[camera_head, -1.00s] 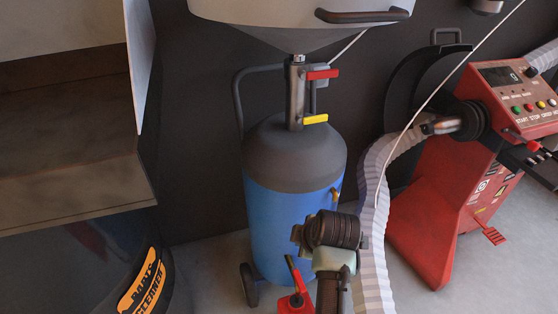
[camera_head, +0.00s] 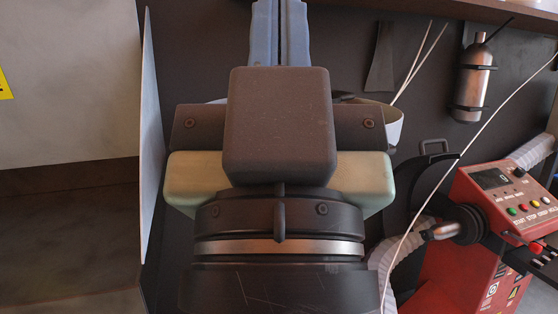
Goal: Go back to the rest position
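My gripper (camera_head: 280,15) fills the middle of the head view, close to the camera, pointing up in the picture. Its two blue-grey fingers lie side by side, with only a thin dark line between them. Nothing shows held between them, though the tips run up to the top edge of the picture. The dark gripper body and wrist hide most of what stands behind, including the blue tank area.
A red machine (camera_head: 467,255) with a display and buttons stands at the right, with a pale ribbed hose (camera_head: 396,262) beside it. A metal canister (camera_head: 473,84) hangs on the dark wall. A grey cabinet with a thin upright panel (camera_head: 150,140) is at the left.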

